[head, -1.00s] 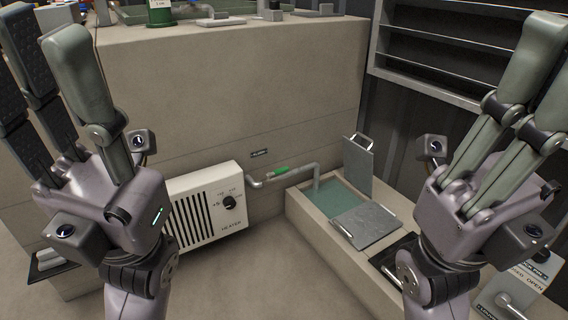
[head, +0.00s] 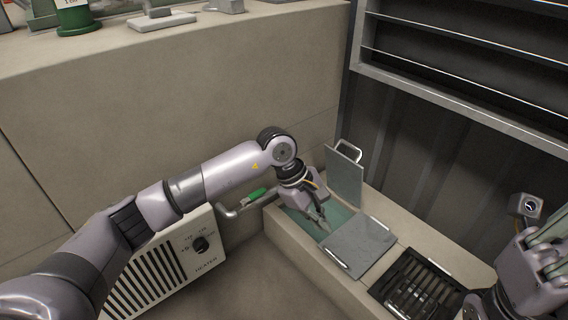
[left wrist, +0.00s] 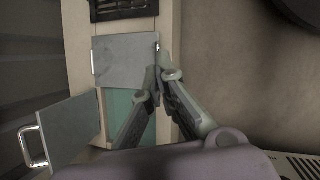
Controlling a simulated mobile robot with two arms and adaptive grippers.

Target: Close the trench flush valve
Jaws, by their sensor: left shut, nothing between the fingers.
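The flush valve's green lever (head: 257,194) sits on the grey pipe (head: 232,212) that runs along the wall to the trench. The lever lies roughly in line with the pipe. My left gripper (head: 326,226) is shut and empty, pointing down over the open trench (head: 294,226), to the right of the lever. In the left wrist view my left fingertips (left wrist: 157,72) meet near the edge of the flat cover plate (left wrist: 124,62); the valve does not show there. My right gripper (head: 552,238) is partly in view at the right edge, its fingertips cut off.
A white heater (head: 203,255) stands on the wall left of the valve. A raised hatch plate (head: 345,178) with a handle stands behind the trench. A black grate (head: 415,285) lies further along the ledge. Metal shelves (head: 450,60) are at upper right.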

